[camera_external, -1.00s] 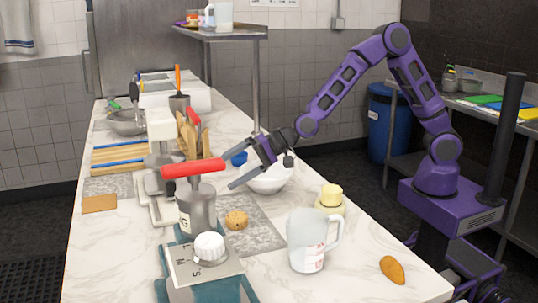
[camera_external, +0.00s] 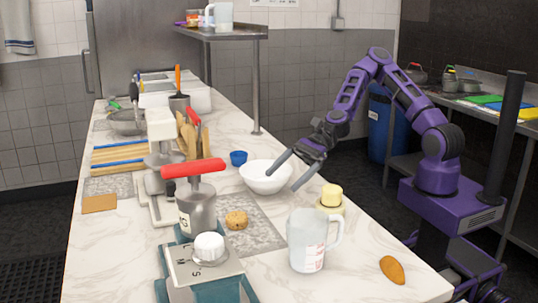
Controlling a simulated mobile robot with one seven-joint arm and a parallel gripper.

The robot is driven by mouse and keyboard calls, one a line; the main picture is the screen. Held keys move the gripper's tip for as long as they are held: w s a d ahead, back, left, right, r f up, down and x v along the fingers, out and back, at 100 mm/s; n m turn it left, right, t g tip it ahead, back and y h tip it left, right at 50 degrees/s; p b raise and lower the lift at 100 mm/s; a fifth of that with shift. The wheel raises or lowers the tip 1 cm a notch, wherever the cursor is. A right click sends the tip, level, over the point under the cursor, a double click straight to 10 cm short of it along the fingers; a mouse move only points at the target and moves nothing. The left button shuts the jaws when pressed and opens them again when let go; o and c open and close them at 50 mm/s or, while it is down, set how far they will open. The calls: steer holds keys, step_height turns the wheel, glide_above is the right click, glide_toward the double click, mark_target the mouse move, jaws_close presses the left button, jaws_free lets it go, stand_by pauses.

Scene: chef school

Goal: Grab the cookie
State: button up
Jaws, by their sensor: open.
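The cookie (camera_external: 236,220) is a small round tan-brown piece. It lies on a grey mat (camera_external: 262,238) on the marble counter, just right of the metal canister with the red handle. My gripper (camera_external: 282,178) is open and empty. Its two dark fingers point down and left over the white bowl's right side, to the right of and behind the cookie. The gripper and the cookie are clearly apart.
The white bowl (camera_external: 262,177) stands under the fingers. A measuring jug (camera_external: 307,242), a yellow block on a stand (camera_external: 331,196), a metal canister (camera_external: 197,207) and a scale (camera_external: 203,264) crowd the cookie's surroundings. An orange-brown oval (camera_external: 392,269) lies front right.

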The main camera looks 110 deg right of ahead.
mark_target(239, 214)
steer(key=shift+s+d+f+m+t, duration=0.15)
steer(key=shift+s+d+m, duration=0.1)
steer(key=shift+d+m, duration=0.25)
steer(key=shift+s+d+r+m+t, duration=0.15)
steer(key=shift+s+d+m, duration=0.1)
steer(key=shift+d+m, duration=0.2)
steer(key=b+x, duration=0.2)
steer(key=x, duration=1.5)
steer(key=shift+w+f, duration=0.15)
steer(key=shift+f, duration=0.1)
steer(key=c, duration=1.4)
steer(key=shift+r, duration=0.15)
